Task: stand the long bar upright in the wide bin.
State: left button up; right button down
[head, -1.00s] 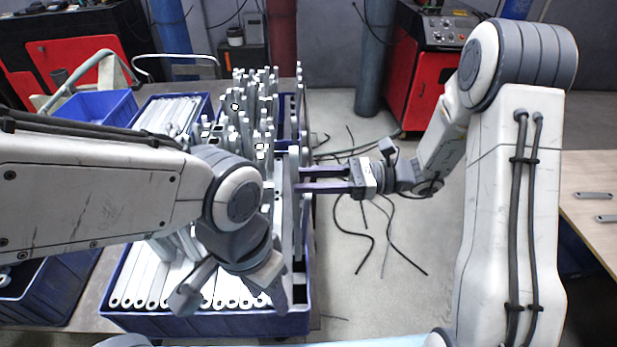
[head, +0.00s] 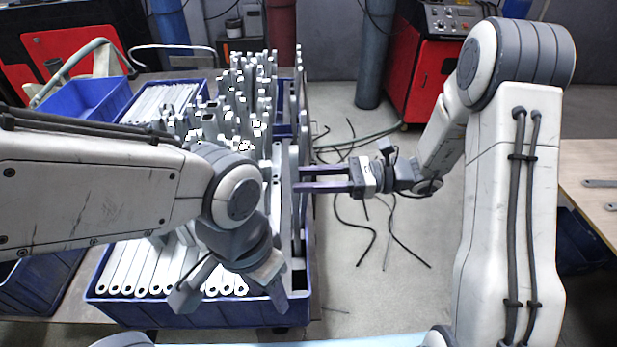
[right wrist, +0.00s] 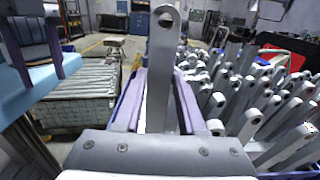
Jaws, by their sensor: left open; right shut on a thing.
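The long bar (head: 294,190) is a grey flat bar, held upright at the right side of the wide blue bin (head: 200,314). My right gripper (head: 298,180) is shut on it from the right. In the right wrist view the bar (right wrist: 162,75) stands between the fingers with its holed end up. Its lower end is hidden in the head view, so I cannot tell if it touches the bin floor. My left gripper (head: 230,294) is open and empty above the bin's near edge. The left arm hides part of the bin.
Several upright bars (head: 240,100) crowd the bin's middle and back. Flat holed bars (head: 140,265) lie at its near left. A smaller blue bin (head: 85,98) stands behind left. A wooden table (head: 590,165) is at right. Clear floor with cables lies right of the bin.

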notch_tip(320, 180, down, 8)
jog(key=b, duration=0.5)
jog(key=shift+f, duration=0.2)
dwell(0.3)
jog(key=shift+c, duration=2.1)
grip_release()
jog(key=d+b, duration=0.2)
jog(key=d, duration=0.8)
jog(key=shift+d, duration=0.25)
